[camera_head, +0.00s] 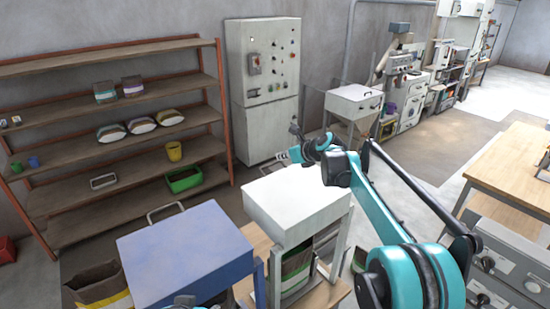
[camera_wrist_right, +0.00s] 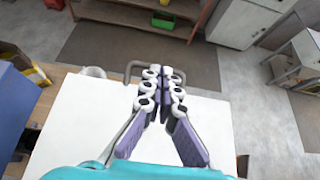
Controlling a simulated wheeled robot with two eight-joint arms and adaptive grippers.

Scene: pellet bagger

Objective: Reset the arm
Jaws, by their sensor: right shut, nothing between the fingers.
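My right arm (camera_head: 390,215) reaches in from the lower right of the head view, above the white-topped machine (camera_head: 295,200). My right gripper (camera_head: 292,150) is at the far end of this arm, in the air near the machine's back edge, and looks small there. In the right wrist view, the fingers of my right gripper (camera_wrist_right: 163,80) are together and empty, over the white machine top (camera_wrist_right: 75,115). A metal handle (camera_wrist_right: 135,68) shows just past the fingertips. My left gripper is not seen; only a small teal piece shows at the bottom edge of the head view.
A blue-topped machine (camera_head: 185,250) stands left of the white one. A shelf (camera_head: 100,145) with several bags and a green bin (camera_head: 184,180) is at the back left. A control cabinet (camera_head: 265,90) stands behind. A wooden table (camera_head: 510,165) is at right.

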